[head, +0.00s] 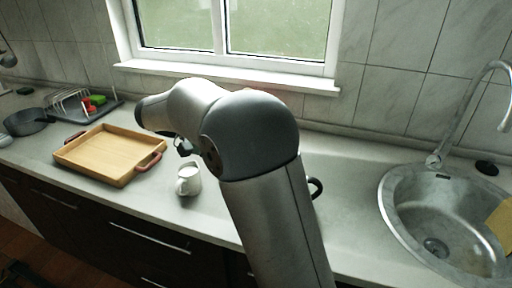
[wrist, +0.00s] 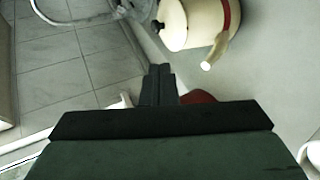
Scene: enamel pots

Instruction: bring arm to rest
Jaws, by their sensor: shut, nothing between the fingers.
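My arm fills the middle of the head view, bent over the counter. My gripper's fingers (wrist: 158,84) are together and empty in the wrist view. In the head view only a small dark part near the wrist shows, above the white mug, and the fingertips are not clear. A cream pot (wrist: 188,22) with a red band, a black knob and a spout stands at the top of the wrist view, apart from the fingers. In the head view my arm hides most of what is behind it; a black curved handle (head: 316,188) shows beside it.
A white mug (head: 188,181) stands on the counter below my wrist. A wooden tray (head: 110,152) with reddish handles lies to its left. A dish rack (head: 76,105) and a dark pan (head: 27,122) are farther left. The sink (head: 440,225) and tap (head: 470,105) are right. A window is behind.

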